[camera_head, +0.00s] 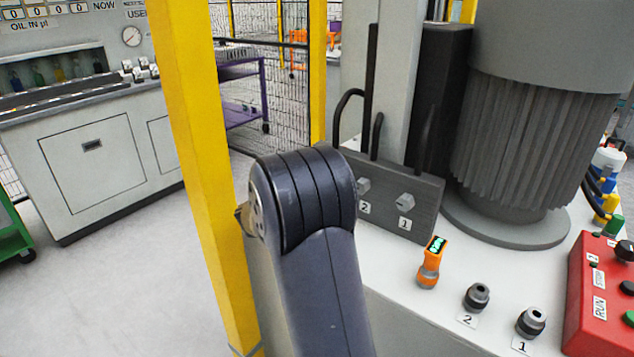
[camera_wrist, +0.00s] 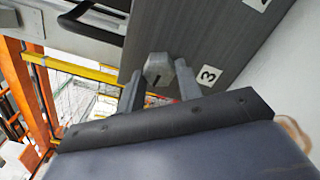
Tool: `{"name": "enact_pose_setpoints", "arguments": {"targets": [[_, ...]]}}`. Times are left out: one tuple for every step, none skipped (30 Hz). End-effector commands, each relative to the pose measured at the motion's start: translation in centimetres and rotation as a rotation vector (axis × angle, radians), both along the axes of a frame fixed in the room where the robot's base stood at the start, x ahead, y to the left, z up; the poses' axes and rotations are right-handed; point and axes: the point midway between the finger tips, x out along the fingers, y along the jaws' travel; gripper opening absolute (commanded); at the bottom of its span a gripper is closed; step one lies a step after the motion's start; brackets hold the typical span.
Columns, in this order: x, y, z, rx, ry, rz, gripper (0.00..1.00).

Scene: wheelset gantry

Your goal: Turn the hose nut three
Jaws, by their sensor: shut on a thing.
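In the wrist view, hose nut three (camera_wrist: 158,66) is a light grey hexagonal nut on a dark grey panel (camera_wrist: 205,35), beside a white label reading 3 (camera_wrist: 209,76). The two fingers of my gripper (camera_wrist: 159,75) are shut on it, one on each side. A dark mark shows on the nut's face. In the head view my arm hides this nut and my gripper. Nuts two (camera_head: 364,186) and one (camera_head: 405,200) show on the same panel, right of my arm.
A dark hose (camera_wrist: 90,20) curves close to the panel in the wrist view. In the head view a yellow post (camera_head: 197,150) stands left of my arm. An orange gauge tool (camera_head: 431,262), two loose fittings (camera_head: 477,297) and a red control box (camera_head: 598,300) are on the right.

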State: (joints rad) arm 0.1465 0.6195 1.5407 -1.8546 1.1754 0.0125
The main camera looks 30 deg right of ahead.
Motion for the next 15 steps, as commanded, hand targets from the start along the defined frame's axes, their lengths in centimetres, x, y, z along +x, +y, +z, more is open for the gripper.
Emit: {"name": "enact_pose_setpoints", "arguments": {"targets": [[-0.04, 0.00, -0.12, 0.002, -0.001, -0.001, 0.11], [-0.04, 0.00, -0.11, 0.002, -0.001, -0.001, 0.11], [-0.04, 0.00, -0.09, 0.002, -0.001, -0.001, 0.11], [-0.04, 0.00, -0.08, 0.002, -0.001, -0.001, 0.11], [-0.05, -0.01, -0.08, 0.002, -0.001, -0.001, 0.11], [-0.05, -0.01, -0.08, 0.003, -0.001, -0.002, 0.11], [-0.05, -0.01, -0.08, 0.003, -0.001, -0.002, 0.11], [-0.05, -0.01, -0.08, 0.003, -0.001, -0.002, 0.11], [-0.04, 0.00, -0.08, 0.003, -0.001, -0.002, 0.11], [-0.05, -0.01, -0.08, 0.002, -0.001, -0.001, 0.11], [-0.04, 0.00, -0.08, 0.003, -0.001, -0.002, 0.11], [-0.04, 0.00, -0.09, 0.003, 0.000, -0.002, 0.37], [-0.04, 0.00, -0.08, 0.002, 0.000, -0.001, 0.39], [-0.04, 0.00, -0.08, 0.002, 0.000, -0.001, 0.42], [-0.03, -0.01, -0.08, 0.002, 0.000, -0.001, 0.45]]}}
